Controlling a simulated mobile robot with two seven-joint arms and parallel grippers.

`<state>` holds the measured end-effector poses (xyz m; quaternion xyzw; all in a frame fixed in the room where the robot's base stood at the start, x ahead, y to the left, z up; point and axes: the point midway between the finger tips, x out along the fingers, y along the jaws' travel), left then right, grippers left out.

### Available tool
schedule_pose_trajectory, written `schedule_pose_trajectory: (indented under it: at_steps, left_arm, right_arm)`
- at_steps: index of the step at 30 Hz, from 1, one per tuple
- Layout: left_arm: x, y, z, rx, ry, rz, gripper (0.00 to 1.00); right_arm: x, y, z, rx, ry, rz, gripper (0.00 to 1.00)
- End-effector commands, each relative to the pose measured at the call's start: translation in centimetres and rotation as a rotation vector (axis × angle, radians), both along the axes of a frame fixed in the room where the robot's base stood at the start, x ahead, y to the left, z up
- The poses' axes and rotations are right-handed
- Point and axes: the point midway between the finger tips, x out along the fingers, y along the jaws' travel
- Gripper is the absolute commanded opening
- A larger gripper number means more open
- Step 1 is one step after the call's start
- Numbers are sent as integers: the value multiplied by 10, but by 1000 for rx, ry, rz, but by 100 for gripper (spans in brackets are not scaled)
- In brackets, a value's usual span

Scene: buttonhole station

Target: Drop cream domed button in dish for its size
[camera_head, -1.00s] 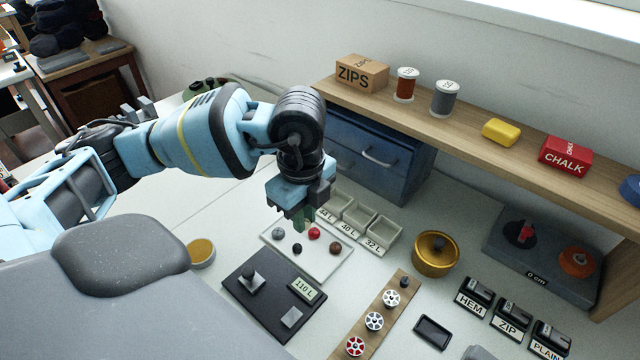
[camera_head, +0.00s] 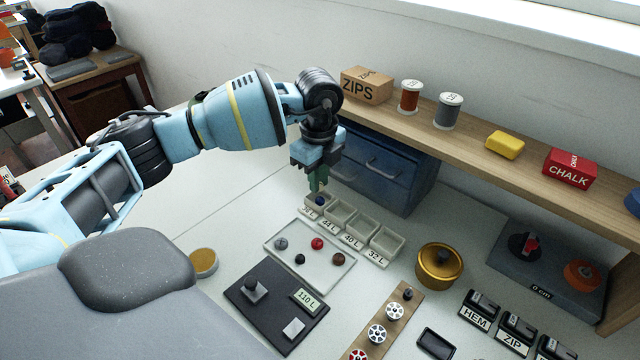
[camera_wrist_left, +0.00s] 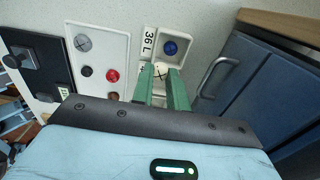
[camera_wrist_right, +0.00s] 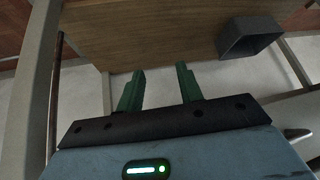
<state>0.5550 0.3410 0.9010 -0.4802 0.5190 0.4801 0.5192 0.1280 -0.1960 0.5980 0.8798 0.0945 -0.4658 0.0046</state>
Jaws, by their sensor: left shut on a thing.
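My left gripper (camera_head: 318,187) is above the far-left dish of a row of white dishes. In the left wrist view its green fingers are shut on the cream button (camera_wrist_left: 160,71), which shows pale with dark cross lines between the tips. The head view hides this button. The dish labelled 36 L (camera_wrist_left: 190,47) has a blue button (camera_wrist_left: 169,48) inside. The dishes labelled 44 L (camera_head: 331,225), 40 L (camera_head: 352,241) and 32 L (camera_head: 377,257) continue to the right and look empty. My right gripper (camera_wrist_right: 160,73) is open and empty, away from the dishes.
A white tray (camera_head: 310,272) holds grey, black, red and brown buttons. A dark gauge block (camera_head: 262,312) has a small display (camera_head: 306,300), seemingly 110 L. A blue drawer cabinet (camera_head: 405,185) stands close behind the dishes. A brass pot (camera_head: 439,268) is to their right.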

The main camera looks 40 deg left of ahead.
Motion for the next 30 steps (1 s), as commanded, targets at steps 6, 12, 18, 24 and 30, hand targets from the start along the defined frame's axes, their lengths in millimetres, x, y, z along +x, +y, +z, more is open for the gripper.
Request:
schedule_pose_trajectory:
  at_steps: [6,12,18,24,30]
  left_arm:
    - [11,6,-1,0,0,-1,0]
    - [13,7,-2,0,0,-1,0]
    - [16,9,-23,0,4,0,0]
    - [16,9,-37,0,1,-1,0]
    - [16,9,-37,0,1,-1,0]
  right_arm:
    - [2,0,1,1,-5,0,36]
    - [1,0,1,1,-4,0,36]
    - [1,0,0,0,-2,0,36]
    - [-1,0,-1,-1,3,0,36]
    - [-1,0,-2,-1,4,0,36]
